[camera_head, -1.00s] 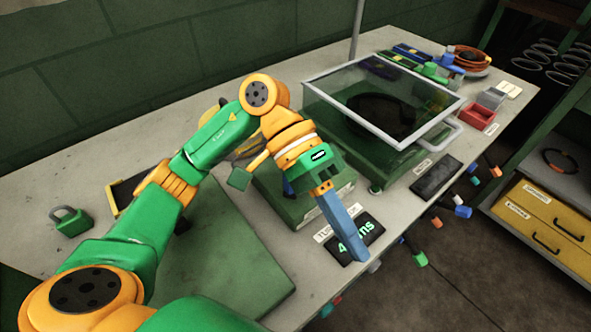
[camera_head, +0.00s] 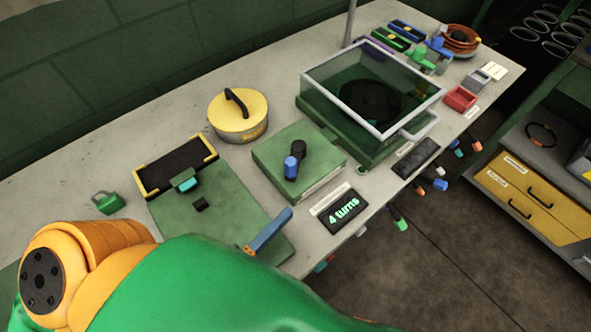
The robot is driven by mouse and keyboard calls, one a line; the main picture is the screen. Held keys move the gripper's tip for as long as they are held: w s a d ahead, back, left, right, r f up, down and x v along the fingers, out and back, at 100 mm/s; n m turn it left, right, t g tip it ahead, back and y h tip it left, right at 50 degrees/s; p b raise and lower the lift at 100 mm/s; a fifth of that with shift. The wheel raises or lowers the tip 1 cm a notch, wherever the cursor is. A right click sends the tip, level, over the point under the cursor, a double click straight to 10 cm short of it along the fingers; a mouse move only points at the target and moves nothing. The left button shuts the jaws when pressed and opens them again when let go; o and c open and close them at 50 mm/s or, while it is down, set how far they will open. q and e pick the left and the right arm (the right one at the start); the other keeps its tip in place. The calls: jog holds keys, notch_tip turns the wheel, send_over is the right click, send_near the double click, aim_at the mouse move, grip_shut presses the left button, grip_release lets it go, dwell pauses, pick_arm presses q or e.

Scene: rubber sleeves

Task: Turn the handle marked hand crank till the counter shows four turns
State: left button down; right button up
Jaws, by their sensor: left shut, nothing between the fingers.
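The hand crank is a green box (camera_head: 270,152) with a black crank arm (camera_head: 299,149) and a blue knob (camera_head: 291,167) on its top. In front of it, a black counter display (camera_head: 344,207) reads "4 turns" in green. My left gripper (camera_head: 285,215) shows as blue fingers, shut and empty, to the left of the display and in front of the crank box. It is apart from the knob. My green and orange left arm hides the lower part of the picture. My right gripper is not in view.
A glass-lidded green box (camera_head: 335,119) stands right of the crank, with a dark display (camera_head: 416,158) in front. A yellow round tin (camera_head: 238,120) is behind left. A green board (camera_head: 225,227) and a green padlock (camera_head: 107,202) lie left. Small coloured items line the front edge.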

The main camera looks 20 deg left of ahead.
pick_arm(q)
jog(key=w+b, duration=0.1)
jog(key=b, duration=0.1)
jog(key=w+f+b, duration=0.1)
jog(key=b, duration=0.2)
jog(key=shift+w+d+f, duration=0.15)
jog(key=shift+d+f, duration=0.1)
jog(key=shift+d, duration=0.05)
jog(key=w+p, duration=0.1)
jog(key=w, duration=0.1)
jog(key=w+r+p, duration=0.1)
jog(key=w, duration=0.1)
jog(key=w+a+p, duration=0.1)
jog(key=w, duration=0.2)
jog(key=shift+w+r+p, duration=0.1)
jog(key=shift+r+p, duration=0.05)
jog(key=shift+p, duration=0.2)
jog(key=shift+a, duration=0.45)
